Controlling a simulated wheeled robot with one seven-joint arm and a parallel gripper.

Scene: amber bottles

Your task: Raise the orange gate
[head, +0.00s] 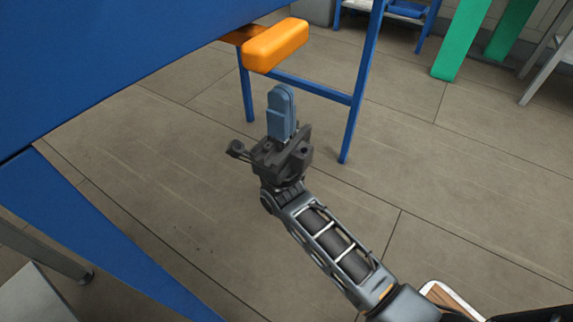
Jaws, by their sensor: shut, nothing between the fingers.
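An orange bar (275,45) with rounded edges juts out from the edge of a blue panel (120,50) at the upper middle of the head view. I cannot tell whether it is the gate itself or a handle on it. My gripper (281,92) is shut and empty, its blue-grey fingers pointing up the picture. The fingertips appear just below the orange bar, with a small gap between them in the picture. How far apart they are in depth is hard to judge.
A blue metal frame (363,85) with legs and a crossbar stands behind my gripper. Green posts (462,38) and a grey leg (548,55) are at the upper right. A blue slanted beam (95,240) is at the lower left. Tiled floor (460,200) at the right is clear.

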